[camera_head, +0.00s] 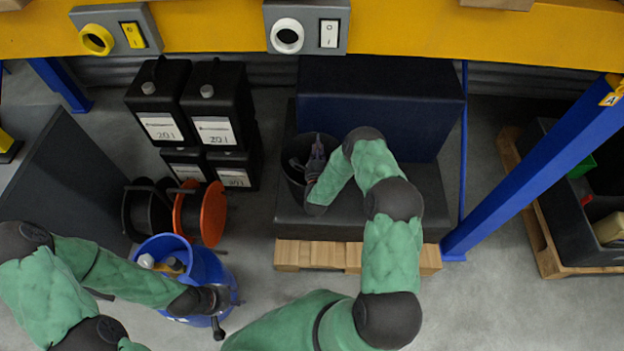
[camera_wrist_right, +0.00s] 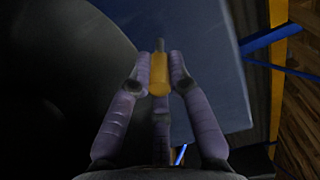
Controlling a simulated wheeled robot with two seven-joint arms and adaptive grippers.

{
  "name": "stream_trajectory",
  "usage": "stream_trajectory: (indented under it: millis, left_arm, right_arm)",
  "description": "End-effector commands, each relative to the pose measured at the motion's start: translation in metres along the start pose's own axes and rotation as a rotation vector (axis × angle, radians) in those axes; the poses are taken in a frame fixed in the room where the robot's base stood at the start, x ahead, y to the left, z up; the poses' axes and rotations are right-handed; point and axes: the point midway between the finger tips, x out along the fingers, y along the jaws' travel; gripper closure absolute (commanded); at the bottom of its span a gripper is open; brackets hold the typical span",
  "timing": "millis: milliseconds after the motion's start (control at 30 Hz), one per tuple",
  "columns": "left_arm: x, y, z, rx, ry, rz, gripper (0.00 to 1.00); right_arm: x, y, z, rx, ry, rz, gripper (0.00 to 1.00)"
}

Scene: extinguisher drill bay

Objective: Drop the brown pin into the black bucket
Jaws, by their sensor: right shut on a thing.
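The brown pin (camera_wrist_right: 159,76), an orange-brown cylinder with a thin grey tip, is held between the purple fingertips of my right gripper (camera_wrist_right: 160,70) in the right wrist view. In the head view my right gripper (camera_head: 317,150) is over the black bucket (camera_head: 292,182), and the pin cannot be made out there. A large dark round shape, apparently the bucket (camera_wrist_right: 70,75), fills the left of the wrist view. My left gripper (camera_head: 222,300) is at the right front rim of a blue bucket (camera_head: 206,262); its fingers are too unclear to judge.
The black bucket stands on a dark platform (camera_head: 400,215) over a wooden pallet (camera_head: 310,256), before a dark blue block (camera_head: 385,110). Black canisters (camera_head: 215,105) and an orange reel (camera_head: 212,213) are to the left. A blue post (camera_head: 530,170) slants at the right.

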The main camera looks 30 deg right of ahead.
Motion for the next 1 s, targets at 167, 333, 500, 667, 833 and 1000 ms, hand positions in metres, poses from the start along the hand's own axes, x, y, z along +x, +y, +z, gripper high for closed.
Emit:
stream_trajectory:
  millis: [167,333,500,667,833,1000]
  left_arm:
    - [0.000,0.000,0.000,0.000,0.000,0.000,0.60]
    - [0.000,0.000,0.000,0.000,0.000,0.000,0.60]
    - [0.000,0.000,0.000,0.000,0.000,0.000,0.60]
    - [0.000,0.000,0.000,0.000,0.000,0.000,0.60]
    - [0.000,0.000,0.000,0.000,0.000,0.000,0.60]
    - [0.000,0.000,0.000,0.000,0.000,0.000,0.60]
  right_arm:
    - [0.000,0.000,0.000,0.000,0.000,0.000,0.53]
    - [0.000,0.000,0.000,0.000,0.000,0.000,0.53]
    - [-0.003,0.000,0.000,0.000,-0.001,0.002,0.53]
    - [-0.021,0.001,0.001,0.000,-0.002,0.003,0.53]
    - [-0.055,0.001,0.001,0.000,-0.002,0.004,0.53]
    - [-0.087,0.001,0.001,-0.001,-0.002,0.003,0.53]
